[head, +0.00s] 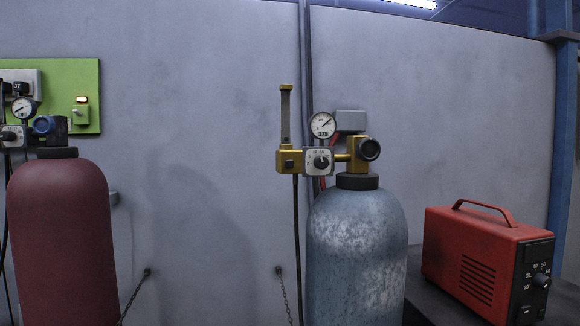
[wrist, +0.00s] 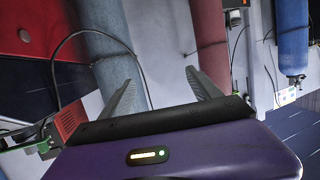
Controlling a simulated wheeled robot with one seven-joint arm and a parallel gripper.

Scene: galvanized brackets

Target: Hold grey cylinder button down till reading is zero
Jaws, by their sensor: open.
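The grey cylinder (head: 357,250), mottled blue-grey, stands right of centre in the head view. Its yellow regulator (head: 342,157) carries a round gauge (head: 322,125) whose needle points to the upper right, away from a clear zero reading. A white plate with a dark knob (head: 321,162) sits below the gauge. A small dark square on the yellow block (head: 288,163) may be the button; I cannot tell surely. My gripper (wrist: 160,77) is open and empty in the wrist view, with the grey cylinder (wrist: 112,65) behind its left finger. The head view does not show my gripper.
A dark red cylinder (head: 62,235) with its own gauge (head: 24,108) stands at left, by a green panel (head: 88,80). A red box (head: 470,265) with a dial stands at right. Chains hang by the wall. The wrist view also shows a blue cylinder (wrist: 292,38).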

